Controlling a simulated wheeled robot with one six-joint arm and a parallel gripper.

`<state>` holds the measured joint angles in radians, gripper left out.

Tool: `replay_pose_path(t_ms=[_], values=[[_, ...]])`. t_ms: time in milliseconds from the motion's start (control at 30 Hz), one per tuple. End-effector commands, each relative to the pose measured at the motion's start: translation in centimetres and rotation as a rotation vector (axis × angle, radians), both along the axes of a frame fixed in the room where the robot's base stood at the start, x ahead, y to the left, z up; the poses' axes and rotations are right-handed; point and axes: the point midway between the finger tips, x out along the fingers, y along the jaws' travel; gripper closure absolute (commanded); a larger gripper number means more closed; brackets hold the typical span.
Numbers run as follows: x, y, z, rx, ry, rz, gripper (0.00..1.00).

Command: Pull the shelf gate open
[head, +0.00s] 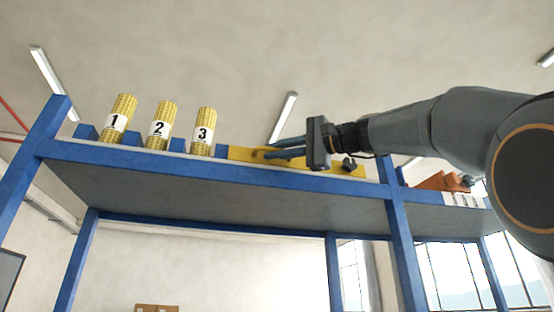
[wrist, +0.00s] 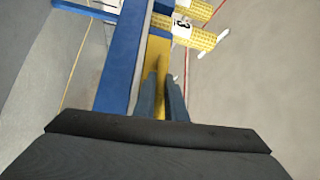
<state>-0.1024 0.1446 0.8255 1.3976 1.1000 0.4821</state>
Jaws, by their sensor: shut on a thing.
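The shelf gate is a yellow bar (head: 240,154) along the front edge of the blue shelf, right of the numbered rolls. Its yellow handle (head: 258,151) shows at the tips of my gripper (head: 270,150). My gripper reaches in from the right and is shut on the handle. In the wrist view the yellow gate (wrist: 158,45) runs up from between the two fingers of my gripper (wrist: 161,82). The fingers cover part of the handle there, and part of the gate is hidden behind my gripper in the head view.
Yellow mesh rolls numbered 1 (head: 121,112), 2 (head: 161,125) and 3 (head: 203,130) stand on the shelf left of the gate. A blue upright post (head: 401,240) is below right. An orange object (head: 440,182) sits on the shelf farther right.

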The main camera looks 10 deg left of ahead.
Motion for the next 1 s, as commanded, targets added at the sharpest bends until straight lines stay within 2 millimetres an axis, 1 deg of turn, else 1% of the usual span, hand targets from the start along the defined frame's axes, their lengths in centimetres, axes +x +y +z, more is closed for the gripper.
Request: replay_pose_path(t_ms=[200,233,267,600,733,1000], values=[[0.1,-0.1,0.0,0.000,0.000,-0.001,1.00],[0.1,-0.1,0.0,0.000,0.000,-0.002,0.88],[0.1,-0.1,0.0,0.000,0.000,-0.002,0.82],[0.0,-0.4,0.0,0.000,-0.001,-0.005,0.82],[-0.4,-1.7,-0.3,0.000,0.000,-0.007,0.82],[-2.0,-5.7,-1.0,0.000,0.000,-0.007,0.82]])
